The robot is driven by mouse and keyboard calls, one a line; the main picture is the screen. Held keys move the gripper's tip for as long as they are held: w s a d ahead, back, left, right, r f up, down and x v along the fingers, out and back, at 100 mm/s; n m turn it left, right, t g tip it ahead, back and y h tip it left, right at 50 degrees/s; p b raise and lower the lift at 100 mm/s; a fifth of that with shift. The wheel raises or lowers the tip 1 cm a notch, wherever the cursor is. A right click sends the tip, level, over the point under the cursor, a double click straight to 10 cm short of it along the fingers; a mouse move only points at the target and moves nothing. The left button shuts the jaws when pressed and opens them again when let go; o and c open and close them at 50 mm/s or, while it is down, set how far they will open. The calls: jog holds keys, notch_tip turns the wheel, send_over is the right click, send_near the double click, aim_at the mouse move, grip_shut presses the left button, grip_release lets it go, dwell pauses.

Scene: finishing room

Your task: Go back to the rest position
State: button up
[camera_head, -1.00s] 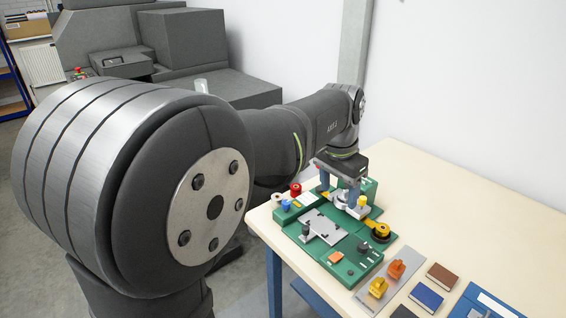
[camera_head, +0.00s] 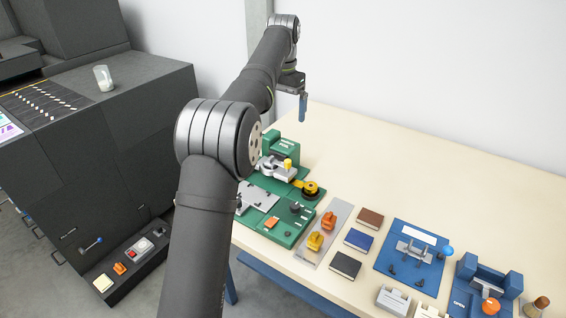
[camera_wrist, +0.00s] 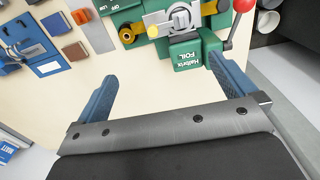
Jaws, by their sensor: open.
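My gripper (camera_head: 302,106) is raised in the air above the back part of the cream table (camera_head: 400,170), behind the green foil machine (camera_head: 282,150). In the wrist view its two blue fingers (camera_wrist: 168,92) stand wide apart, with nothing between them. My arm hides the left part of the green machine in the head view.
A grey strip (camera_head: 326,232) with orange and yellow tools, several small books (camera_head: 358,241), a blue jig (camera_head: 410,252) and a blue press (camera_head: 487,285) stand on the table. A dark machine (camera_head: 100,130) with a glass (camera_head: 103,78) is at left. The table's back right is clear.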

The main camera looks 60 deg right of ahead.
notch_tip(320, 180, down, 10)
dwell(0.5)
dwell(0.6)
notch_tip(320, 180, up, 10)
dwell(0.4)
jog(key=shift+d, duration=0.1)
